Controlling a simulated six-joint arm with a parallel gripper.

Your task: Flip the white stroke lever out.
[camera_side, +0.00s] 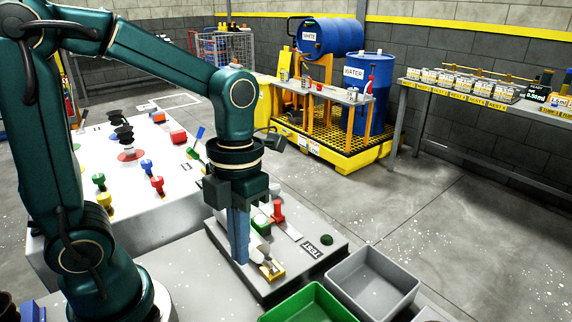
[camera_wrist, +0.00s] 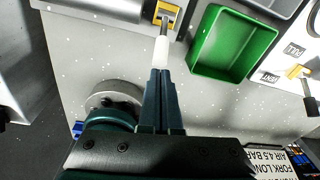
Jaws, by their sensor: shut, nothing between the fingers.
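The white lever (camera_wrist: 161,50) lies in front of my fingertips in the wrist view, its grey shaft running up into a yellow bracket (camera_wrist: 176,17). In the side view the white part (camera_side: 259,254) and the yellow bracket (camera_side: 272,271) sit at the near end of the grey test plate (camera_side: 316,262). My gripper (camera_wrist: 160,72) is shut and empty, with its tips right at the lever's white end. Whether they touch it I cannot tell. In the side view my gripper (camera_side: 241,262) points down just left of the lever.
A green bin (camera_side: 309,303) and a grey bin (camera_side: 372,284) stand close by at the front. A red part (camera_side: 277,211) and a green button (camera_side: 327,239) are on the test plate. The white table (camera_side: 140,205) holds several coloured valves.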

